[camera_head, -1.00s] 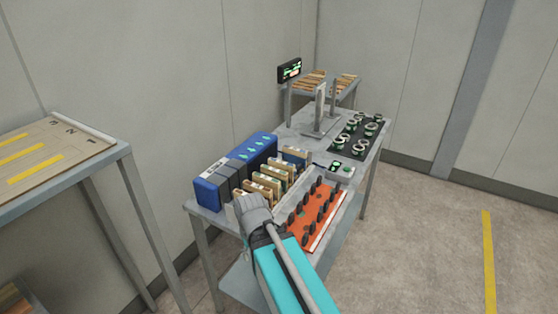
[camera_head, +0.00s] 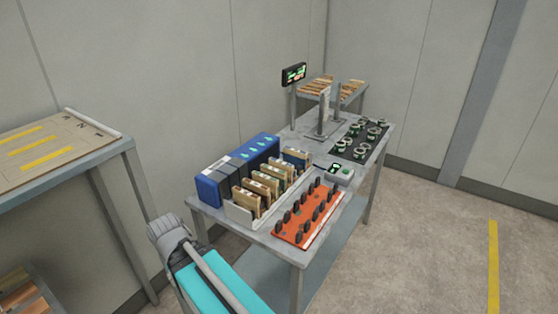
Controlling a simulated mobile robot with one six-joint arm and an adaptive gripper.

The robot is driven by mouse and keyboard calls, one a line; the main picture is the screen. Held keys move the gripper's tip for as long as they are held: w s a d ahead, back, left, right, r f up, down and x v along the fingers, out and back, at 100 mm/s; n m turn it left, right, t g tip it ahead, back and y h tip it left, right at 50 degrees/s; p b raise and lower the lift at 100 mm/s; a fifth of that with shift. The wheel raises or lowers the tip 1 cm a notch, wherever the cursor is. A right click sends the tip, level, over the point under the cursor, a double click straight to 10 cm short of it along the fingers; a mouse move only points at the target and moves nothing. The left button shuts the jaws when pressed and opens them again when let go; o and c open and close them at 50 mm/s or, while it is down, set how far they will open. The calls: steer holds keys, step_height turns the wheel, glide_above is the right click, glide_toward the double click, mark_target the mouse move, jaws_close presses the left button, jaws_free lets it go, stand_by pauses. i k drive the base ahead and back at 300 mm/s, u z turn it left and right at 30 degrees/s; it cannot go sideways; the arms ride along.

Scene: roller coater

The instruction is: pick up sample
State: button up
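Several wood-coloured panels (camera_head: 262,186), likely the samples, stand upright in a white rack (camera_head: 238,213) on the grey workbench (camera_head: 262,239). Other wood-coloured pieces lie on a raised shelf (camera_head: 333,86) at the back and on a low shelf (camera_head: 25,295) at the lower left. I cannot tell which piece is the task's sample. My arm, with a cyan link and a grey joint, shows at the bottom, left of the bench and apart from the panels. My gripper's fingers are not visible.
A blue and dark grey box row (camera_head: 262,147) stands behind the rack. An orange tray (camera_head: 306,215) with dark knobs lies in front. A black mat (camera_head: 357,142) holds several ring-shaped parts. A left table (camera_head: 60,150) carries a yellow-striped board. Floor at right is clear.

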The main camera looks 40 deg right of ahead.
mark_target(295, 157)
steer(key=u, duration=0.2)
steer(key=k, duration=1.05)
steer(key=z, duration=1.25)
steer(key=i, duration=0.95)
steer(key=z, duration=0.05)
